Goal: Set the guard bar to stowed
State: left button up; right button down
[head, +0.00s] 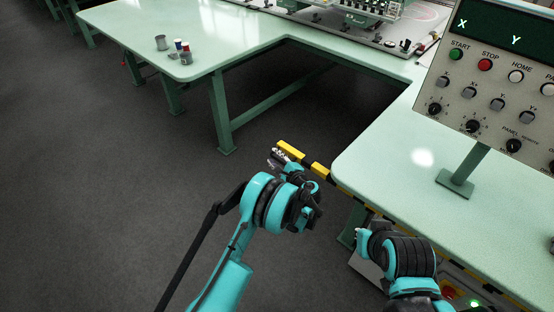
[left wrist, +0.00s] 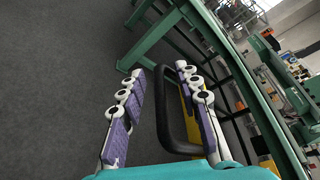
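The guard bar (head: 291,150) is striped yellow and black. It reaches out past the near table's left corner, and its stripes run along that table's edge to the lower right. In the left wrist view a black loop handle (left wrist: 163,112) shows beside the yellow of the bar. My left gripper (head: 277,160) is at the bar's outer end. In its wrist view the two fingers (left wrist: 160,72) stand apart, with one side of the loop in the gap between them; contact cannot be told. My right gripper (head: 362,236) is by the near table's edge, its fingers mostly hidden.
The near pale green table (head: 400,190) carries a control panel (head: 490,100) on a post. A far table (head: 215,45) holds small cups and spools (head: 180,48) and joins the machine bed (head: 330,22). A lit green button (head: 474,303) sits below the near edge. The floor at left is clear.

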pick_arm(q)
jog(key=shift+s, duration=0.1)
dwell(0.3)
jog(key=v, duration=0.8)
jog(key=shift+s+d, duration=0.25)
jog(key=shift+s, duration=0.05)
dwell(0.3)
jog(key=shift+r, duration=0.1)
